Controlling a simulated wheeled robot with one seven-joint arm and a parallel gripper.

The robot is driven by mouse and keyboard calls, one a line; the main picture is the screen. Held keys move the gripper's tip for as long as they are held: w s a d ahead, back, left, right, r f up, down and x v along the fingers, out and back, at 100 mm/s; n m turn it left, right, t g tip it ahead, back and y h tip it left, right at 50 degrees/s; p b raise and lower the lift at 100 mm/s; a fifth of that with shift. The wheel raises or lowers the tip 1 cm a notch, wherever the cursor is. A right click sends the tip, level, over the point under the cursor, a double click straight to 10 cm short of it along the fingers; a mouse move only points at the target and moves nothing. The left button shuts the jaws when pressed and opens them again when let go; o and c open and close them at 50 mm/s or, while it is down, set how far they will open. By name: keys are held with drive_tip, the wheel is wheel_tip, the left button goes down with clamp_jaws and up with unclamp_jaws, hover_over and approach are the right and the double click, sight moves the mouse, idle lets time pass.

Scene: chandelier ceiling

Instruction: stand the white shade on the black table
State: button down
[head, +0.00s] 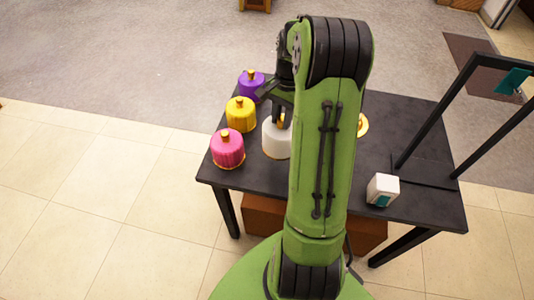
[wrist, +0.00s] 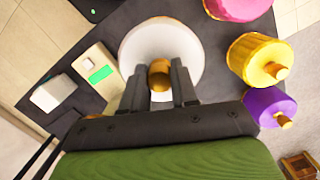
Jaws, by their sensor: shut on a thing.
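The white shade (head: 273,139) is a short, round white dome with a gold knob, upright over the left part of the black table (head: 410,207). My gripper (head: 282,119) comes down on it from above. In the wrist view the two fingers of my gripper (wrist: 158,78) are shut on the gold knob, and the white shade (wrist: 160,42) spreads out around it. My arm hides the shade's right side in the head view. I cannot tell whether its bottom rim touches the table.
Pink (head: 228,149), yellow (head: 241,114) and purple (head: 251,84) shades stand along the table's left edge, close to the white one. A white box (head: 383,189) with a teal patch and a black frame (head: 430,120) stand at right. A gold-edged thing (head: 362,125) is partly hidden by my arm.

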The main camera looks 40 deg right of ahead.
wheel_tip(320, 180, down, 10)
drive_tip(key=b, duration=0.2)
drive_tip(key=shift+s, duration=0.15)
drive_tip(key=c, duration=1.3)
unclamp_jaws()
drive_tip(key=shift+f+b, duration=0.1)
drive_tip(key=shift+b, duration=0.2)
drive_tip(key=o, duration=0.4)
drive_tip(key=shift+o, duration=0.2)
